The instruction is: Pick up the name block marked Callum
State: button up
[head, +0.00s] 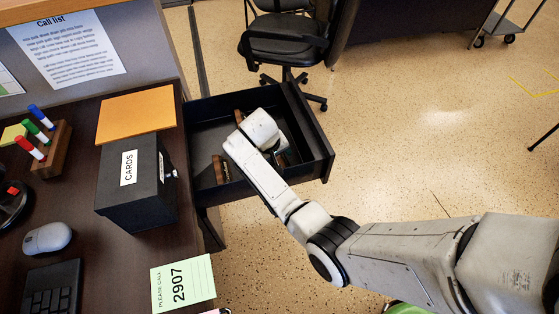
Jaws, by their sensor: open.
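My gripper (281,152) reaches down into the open dark desk drawer (317,150). It is open. Its fingertips are small and partly hidden behind my own wrist, so I cannot tell what lies between them. Brown wooden blocks lie in the drawer: one (217,170) at the near left, left of my wrist, and one (239,117) toward the back, just beyond my wrist. I can read no name on either, so I cannot tell which is marked Callum. My arm covers part of the drawer floor.
A black CARDS box (137,190) stands on the desk left of the drawer, near an orange folder (136,114). A marker holder (50,148), mouse (47,238) and green note (183,284) are also there. An office chair (287,40) stands behind the drawer.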

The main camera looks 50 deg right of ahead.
jog(key=shift+d+f, duration=0.1)
jog(key=shift+f, duration=0.1)
jog(key=shift+c, duration=0.4)
jog(key=c, duration=1.2)
